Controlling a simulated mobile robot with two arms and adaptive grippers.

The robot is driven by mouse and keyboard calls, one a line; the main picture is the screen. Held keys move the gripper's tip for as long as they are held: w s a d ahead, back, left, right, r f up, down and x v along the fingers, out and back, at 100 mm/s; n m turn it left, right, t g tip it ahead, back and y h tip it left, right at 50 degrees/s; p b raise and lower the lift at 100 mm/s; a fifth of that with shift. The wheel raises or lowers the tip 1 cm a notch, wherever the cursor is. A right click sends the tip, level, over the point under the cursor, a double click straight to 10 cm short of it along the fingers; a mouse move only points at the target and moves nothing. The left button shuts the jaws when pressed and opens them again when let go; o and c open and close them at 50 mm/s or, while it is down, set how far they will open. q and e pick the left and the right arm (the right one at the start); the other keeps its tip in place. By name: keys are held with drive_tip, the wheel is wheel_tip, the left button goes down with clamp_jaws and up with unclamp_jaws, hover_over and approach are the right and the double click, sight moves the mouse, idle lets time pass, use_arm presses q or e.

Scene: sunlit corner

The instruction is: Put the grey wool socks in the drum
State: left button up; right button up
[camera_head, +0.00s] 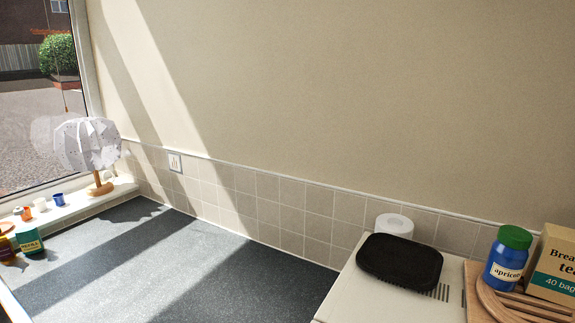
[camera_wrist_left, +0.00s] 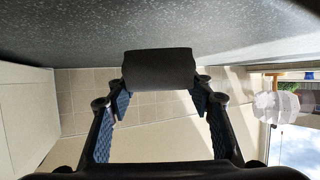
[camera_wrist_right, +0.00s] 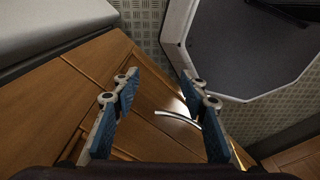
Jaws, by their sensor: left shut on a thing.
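My left gripper (camera_wrist_left: 160,105) is shut on a dark grey, roll-shaped bundle (camera_wrist_left: 160,70) that looks like the grey wool socks. It sits across the fingertips in the left wrist view, with a speckled dark surface beyond it. My right gripper (camera_wrist_right: 160,90) is open and empty in the right wrist view, near a brown wooden front. I cannot make out the drum for certain. Neither gripper shows in the head view.
In the head view, a dark speckled worktop (camera_head: 190,262) is mostly clear. A white-cased unit (camera_head: 355,297) bears a black tray (camera_head: 400,262). A paper roll (camera_head: 394,225), a blue jar (camera_head: 506,258) and a tea box (camera_head: 553,267) stand nearby. A lamp (camera_head: 88,145) stands on the sill.

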use_arm(q)
drive_tip(key=shift+s+d+m+h, duration=0.45)
drive_tip(key=shift+s+m+h, duration=0.15)
drive_tip(key=shift+m+h, duration=0.35)
drive_tip(key=shift+s+d+r+m+g+h+b, duration=0.25)
drive_tip(key=shift+s+m+g+h+b, duration=0.2)
drive_tip(key=shift+m+h, duration=0.3)
drive_tip(key=shift+s+d+r+m+g+h+b, duration=0.2)
drive_tip(key=shift+s+d+r+m+g+h, duration=0.1)
drive_tip(key=shift+s+r+m+h, duration=0.25)
drive_tip(key=shift+s+d+r+m+g+h+b, duration=0.25)
drive_tip(key=shift+m+h, duration=0.2)
drive_tip(key=shift+h, duration=0.3)
drive_tip(key=s+r+m+g+h+b, duration=0.1)
drive_tip(key=s+r+m+g+h, duration=0.2)
drive_tip(key=s+r, duration=0.3)
drive_tip(key=shift+s+r+m+g+h+b, duration=0.35)
drive_tip(key=shift+r+m, duration=0.25)
drive_tip(key=shift+r, duration=0.35)
